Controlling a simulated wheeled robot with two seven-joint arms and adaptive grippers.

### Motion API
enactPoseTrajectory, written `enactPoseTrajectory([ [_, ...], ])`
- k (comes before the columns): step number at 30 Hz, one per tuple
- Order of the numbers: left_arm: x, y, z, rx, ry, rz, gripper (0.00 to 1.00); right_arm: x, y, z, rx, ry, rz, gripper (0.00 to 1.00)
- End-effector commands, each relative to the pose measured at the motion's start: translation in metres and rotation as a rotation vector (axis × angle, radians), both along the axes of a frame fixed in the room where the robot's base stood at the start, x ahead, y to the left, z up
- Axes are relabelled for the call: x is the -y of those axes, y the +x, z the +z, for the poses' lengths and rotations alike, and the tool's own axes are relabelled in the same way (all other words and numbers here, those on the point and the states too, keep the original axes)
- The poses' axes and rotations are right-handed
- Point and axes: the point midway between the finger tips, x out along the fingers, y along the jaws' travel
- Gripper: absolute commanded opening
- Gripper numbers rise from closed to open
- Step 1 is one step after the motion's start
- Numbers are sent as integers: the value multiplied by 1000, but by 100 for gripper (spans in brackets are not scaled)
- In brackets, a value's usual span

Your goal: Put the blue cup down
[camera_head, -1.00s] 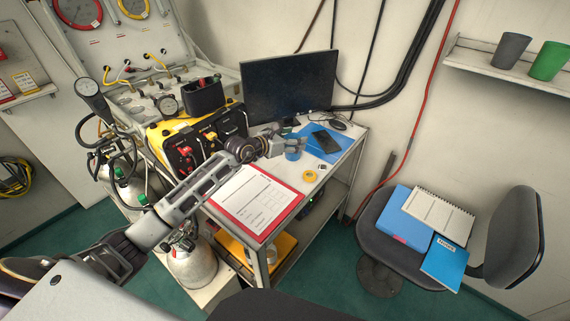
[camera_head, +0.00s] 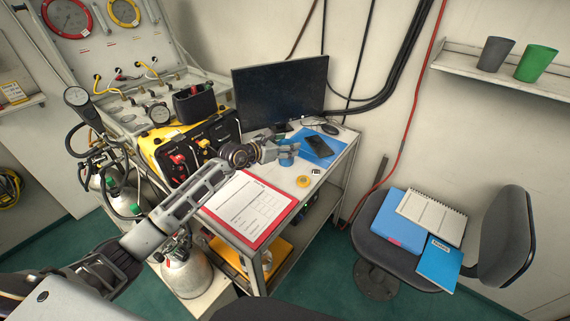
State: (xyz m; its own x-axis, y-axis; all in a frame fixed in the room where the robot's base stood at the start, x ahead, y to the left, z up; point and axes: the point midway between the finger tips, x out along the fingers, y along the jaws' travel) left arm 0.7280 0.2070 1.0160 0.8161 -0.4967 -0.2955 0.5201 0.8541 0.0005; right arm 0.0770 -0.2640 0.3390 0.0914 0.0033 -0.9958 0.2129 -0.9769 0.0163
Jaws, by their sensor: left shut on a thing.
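The blue cup (camera_head: 288,158) is at the far part of the desk, in front of the monitor and beside a blue folder. My left gripper (camera_head: 284,150) is shut on the cup and partly hides it. The cup looks upright. I cannot tell whether its base touches the desk top (camera_head: 283,186). My right gripper is not in view.
A phone (camera_head: 318,145) lies on the blue folder (camera_head: 326,158). A yellow tape roll (camera_head: 303,182) and a red clipboard (camera_head: 250,207) lie nearer. The monitor (camera_head: 280,92) stands behind. A grey cup (camera_head: 494,53) and a green cup (camera_head: 536,63) stand on the wall shelf.

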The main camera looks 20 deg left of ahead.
Motion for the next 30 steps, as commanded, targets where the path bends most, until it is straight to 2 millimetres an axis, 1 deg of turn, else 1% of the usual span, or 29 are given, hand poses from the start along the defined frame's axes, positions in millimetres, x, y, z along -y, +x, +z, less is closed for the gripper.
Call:
enactPoseTrajectory([
  [1, 0, -1, -9, -4, -1, 0, 42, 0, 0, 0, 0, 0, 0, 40],
  [3, 1, 0, -19, -4, -1, 0, 42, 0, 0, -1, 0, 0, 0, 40],
  [6, 0, -1, -31, -3, -1, 1, 42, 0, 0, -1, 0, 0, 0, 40],
  [9, 0, 0, -39, -2, -1, 0, 42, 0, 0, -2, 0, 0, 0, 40],
  [22, 0, 0, -43, -2, -1, -1, 42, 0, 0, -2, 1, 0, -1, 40],
  [26, 1, -1, -53, -2, -1, 0, 42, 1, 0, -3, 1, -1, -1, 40],
  [30, 0, 0, -68, -2, -1, 0, 42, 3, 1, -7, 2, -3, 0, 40],
])
